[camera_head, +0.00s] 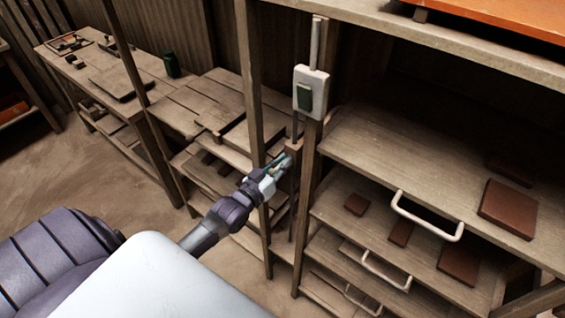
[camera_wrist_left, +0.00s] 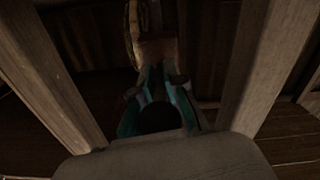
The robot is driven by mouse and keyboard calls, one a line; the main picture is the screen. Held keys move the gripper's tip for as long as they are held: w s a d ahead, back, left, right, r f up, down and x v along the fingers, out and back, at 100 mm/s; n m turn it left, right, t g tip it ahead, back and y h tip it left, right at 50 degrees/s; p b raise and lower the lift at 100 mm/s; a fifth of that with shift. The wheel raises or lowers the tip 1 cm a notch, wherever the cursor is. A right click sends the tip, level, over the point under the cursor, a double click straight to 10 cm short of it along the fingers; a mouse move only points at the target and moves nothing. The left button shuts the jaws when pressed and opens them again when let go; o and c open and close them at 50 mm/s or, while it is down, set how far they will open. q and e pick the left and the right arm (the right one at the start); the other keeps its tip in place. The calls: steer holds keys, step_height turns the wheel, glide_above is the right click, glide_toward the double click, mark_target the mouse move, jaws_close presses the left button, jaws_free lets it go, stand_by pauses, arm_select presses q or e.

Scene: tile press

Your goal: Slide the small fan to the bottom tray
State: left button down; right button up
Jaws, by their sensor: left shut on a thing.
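My left gripper (camera_head: 284,163) reaches between the wooden posts of the rack and is shut on a small brown block (camera_head: 294,146) beside a thin upright rod. In the left wrist view the fingertips (camera_wrist_left: 163,76) meet the lower edge of the brown block (camera_wrist_left: 157,50), with a paler rounded part above it. I cannot make out a fan shape; the block's far side is hidden. The rack holds stacked wooden trays with pale handles: an upper handle (camera_head: 428,215), a middle one (camera_head: 387,272) and a lowest one (camera_head: 361,300). My right gripper is not in view.
A white switch box (camera_head: 311,91) with a green face is fixed to the post above my gripper. Wooden posts (camera_wrist_left: 265,65) stand close on both sides. Brown tiles (camera_head: 507,208) lie on the trays. A wooden bench (camera_head: 95,72) stands at the left beyond open floor.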

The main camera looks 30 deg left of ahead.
arm_select(q)
steer(key=shift+f, duration=0.1)
steer(key=shift+f+b, duration=0.25)
steer(key=shift+b, duration=0.05)
step_height(320, 180, down, 26)
steer(key=b, duration=1.9)
steer(key=shift+s, duration=0.15)
steer(key=shift+f, duration=0.1)
steer(key=c, duration=1.2)
jaws_free()
steer(key=s, duration=0.8)
steer(key=s+a, duration=0.1)
steer(key=s, duration=0.2)
steer(key=shift+s, duration=0.4)
